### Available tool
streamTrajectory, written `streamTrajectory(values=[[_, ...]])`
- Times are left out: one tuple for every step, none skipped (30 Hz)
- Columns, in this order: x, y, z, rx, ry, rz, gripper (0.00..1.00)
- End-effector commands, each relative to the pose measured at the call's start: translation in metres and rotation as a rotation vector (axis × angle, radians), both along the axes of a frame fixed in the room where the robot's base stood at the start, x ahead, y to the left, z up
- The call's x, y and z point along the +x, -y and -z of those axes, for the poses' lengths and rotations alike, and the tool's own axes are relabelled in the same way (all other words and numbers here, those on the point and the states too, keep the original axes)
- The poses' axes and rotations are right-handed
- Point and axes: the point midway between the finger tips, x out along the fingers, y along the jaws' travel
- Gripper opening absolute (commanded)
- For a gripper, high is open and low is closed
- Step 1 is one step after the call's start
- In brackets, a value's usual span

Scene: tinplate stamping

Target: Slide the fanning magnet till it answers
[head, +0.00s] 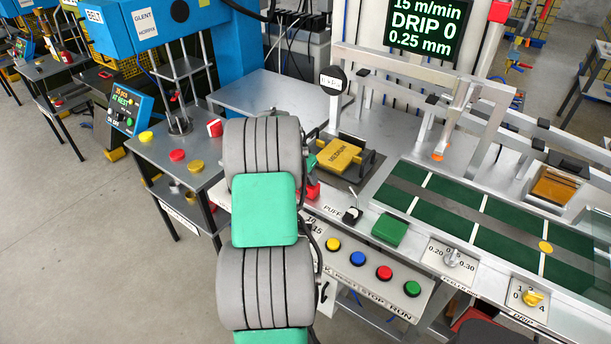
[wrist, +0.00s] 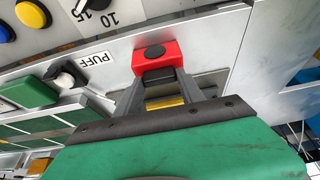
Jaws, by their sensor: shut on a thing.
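The fanning magnet appears to be the red block with a black round top (wrist: 155,54) in the wrist view. My gripper (wrist: 157,85) is shut on it, with a grey finger on each side. The red block also shows in the head view (head: 312,191), partly hidden behind my arm, at the front edge of the machine beside the yellow sheet stack (head: 339,155). A printed scale with 10 and 15 (wrist: 97,12) is on the panel near the block. My fingers are hidden by my arm in the head view. I cannot tell whether the sheets are fanned apart.
The PUFF lever (head: 351,214) and a green block (head: 389,229) stand to the right. Several coloured buttons (head: 358,258) line the front panel. The green belt (head: 440,210) lies further right. A screen (head: 412,28) reads 15 m/min, DRIP 0, 0.25 mm.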

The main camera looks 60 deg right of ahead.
Motion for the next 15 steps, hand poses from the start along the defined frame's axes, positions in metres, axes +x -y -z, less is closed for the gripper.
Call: streamTrajectory(values=[[-0.0001,-0.0001,-0.0001,0.000,0.000,0.000,0.36],[0.0000,0.0000,-0.0001,0.000,0.000,0.000,0.34],[-0.0001,-0.0001,-0.0001,0.000,0.000,0.000,0.30],[0.0000,-0.0001,-0.0002,0.000,0.000,0.000,0.28],[-0.0001,-0.0001,-0.0001,0.000,0.000,0.000,0.26],[0.0000,-0.0002,-0.0001,0.000,0.000,0.000,0.22],[0.0000,-0.0002,-0.0001,0.000,0.000,0.000,0.20],[0.0000,-0.0002,-0.0001,0.000,0.000,0.000,0.17],[0.0000,-0.0002,-0.0001,0.000,0.000,0.000,0.14],[0.0000,-0.0002,-0.0001,0.000,0.000,0.000,0.12],[0.0000,-0.0002,-0.0001,0.000,0.000,0.000,0.09],[0.0000,-0.0002,-0.0001,0.000,0.000,0.000,0.06],[0.0000,-0.0002,-0.0002,0.000,0.000,0.000,0.03],[0.0000,-0.0002,-0.0002,0.000,0.000,0.000,0.01],[0.0000,-0.0002,-0.0002,0.000,0.000,0.000,0.00]])
